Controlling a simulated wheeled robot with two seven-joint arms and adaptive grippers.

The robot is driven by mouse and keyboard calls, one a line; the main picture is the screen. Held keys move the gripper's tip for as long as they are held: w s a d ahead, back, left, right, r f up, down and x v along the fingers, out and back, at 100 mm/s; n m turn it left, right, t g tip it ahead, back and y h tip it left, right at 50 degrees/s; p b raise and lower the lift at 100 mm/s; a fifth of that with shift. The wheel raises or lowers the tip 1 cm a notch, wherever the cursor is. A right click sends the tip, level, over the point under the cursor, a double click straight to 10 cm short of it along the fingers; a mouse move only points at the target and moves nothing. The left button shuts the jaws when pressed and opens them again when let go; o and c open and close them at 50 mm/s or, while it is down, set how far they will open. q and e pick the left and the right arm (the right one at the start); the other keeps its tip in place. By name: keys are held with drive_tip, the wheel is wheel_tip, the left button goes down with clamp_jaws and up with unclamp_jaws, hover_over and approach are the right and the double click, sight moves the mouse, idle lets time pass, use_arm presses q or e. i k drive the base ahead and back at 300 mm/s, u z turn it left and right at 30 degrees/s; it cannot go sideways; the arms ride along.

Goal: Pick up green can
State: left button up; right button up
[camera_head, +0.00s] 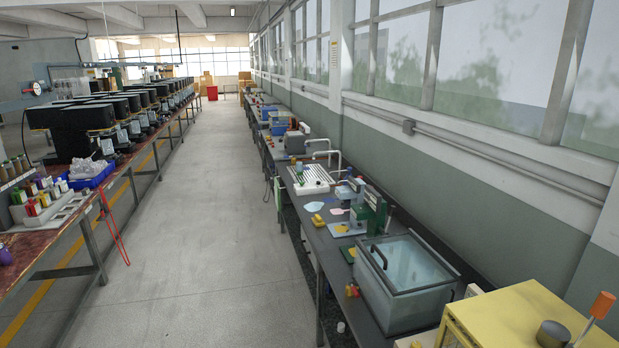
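Several small cans or bottles in red, white, purple and greenish colours stand in a pale rack (62,216) on the left bench. A greenish can (32,189) seems to be among them, but it is too small to be sure. A small green object (299,170) also stands by the white ribbed tray on the right bench; I cannot tell whether it is a can. Neither of my grippers shows in the head view.
The left bench (38,250) carries a blue bin (92,178) and a row of black machines (72,120). A red cord hangs beside it. The right bench holds a glass-topped tank (405,285) and a yellow cabinet (520,315). The aisle floor (205,200) is clear.

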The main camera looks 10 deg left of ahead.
sight(299, 165)
drive_tip(key=k, duration=0.5)
drive_tip(key=u, duration=0.5)
drive_tip(key=i, duration=0.9)
drive_tip(key=u, duration=0.65)
drive_tip(key=i, duration=1.9)
drive_tip(key=u, duration=0.2)
drive_tip(key=i, duration=2)
drive_tip(key=z, duration=0.95)
drive_tip(key=i, duration=1.45)
drive_tip(key=z, duration=1.1)
